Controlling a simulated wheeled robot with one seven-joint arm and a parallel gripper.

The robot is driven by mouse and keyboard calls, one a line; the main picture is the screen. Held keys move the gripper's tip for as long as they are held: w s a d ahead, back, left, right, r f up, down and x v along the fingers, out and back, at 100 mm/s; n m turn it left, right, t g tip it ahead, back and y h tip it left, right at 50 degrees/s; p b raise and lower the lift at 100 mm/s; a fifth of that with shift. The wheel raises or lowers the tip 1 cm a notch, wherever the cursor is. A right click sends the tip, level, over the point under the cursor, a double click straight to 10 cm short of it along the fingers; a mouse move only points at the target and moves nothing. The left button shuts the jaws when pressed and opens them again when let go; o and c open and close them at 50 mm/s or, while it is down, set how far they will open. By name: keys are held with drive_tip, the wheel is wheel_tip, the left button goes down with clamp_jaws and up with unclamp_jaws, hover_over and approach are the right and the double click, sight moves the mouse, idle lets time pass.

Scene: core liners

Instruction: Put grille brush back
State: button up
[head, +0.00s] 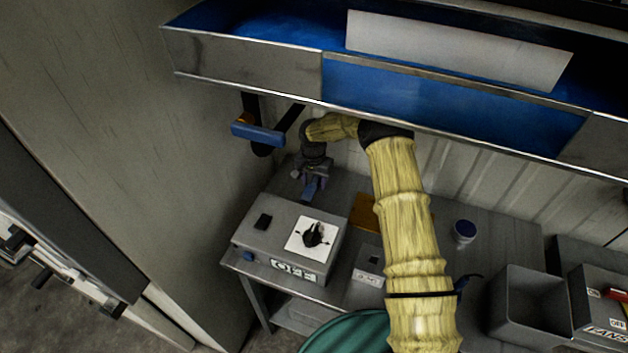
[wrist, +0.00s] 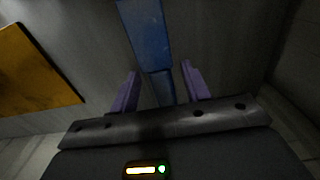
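My gripper (head: 312,178) points down over the back of a grey control box at the end of my yellow-sleeved arm. In the wrist view, its two purple fingers (wrist: 160,90) stand apart. A long blue bar (wrist: 147,35), possibly the grille brush's handle, runs between them, with a gap showing on each side. Its narrower lower part reaches between the fingertips; I cannot tell its depth. A blue piece also shows just below my gripper in the head view (head: 310,190). No bristles can be made out.
A blue bar on black brackets (head: 258,134) juts from the wall left of my gripper. The control box (head: 270,245) has a black knob. An orange-brown block (head: 365,210), blue-topped cup (head: 464,232) and grey bin (head: 530,305) stand nearby. A blue-and-metal hood (head: 440,105) hangs above.

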sight(314, 183)
drive_tip(key=shift+r, duration=0.15)
drive_tip(key=shift+s+r+b, duration=0.15)
drive_tip(key=shift+r+b, duration=0.7)
drive_tip(key=shift+r, duration=2.8)
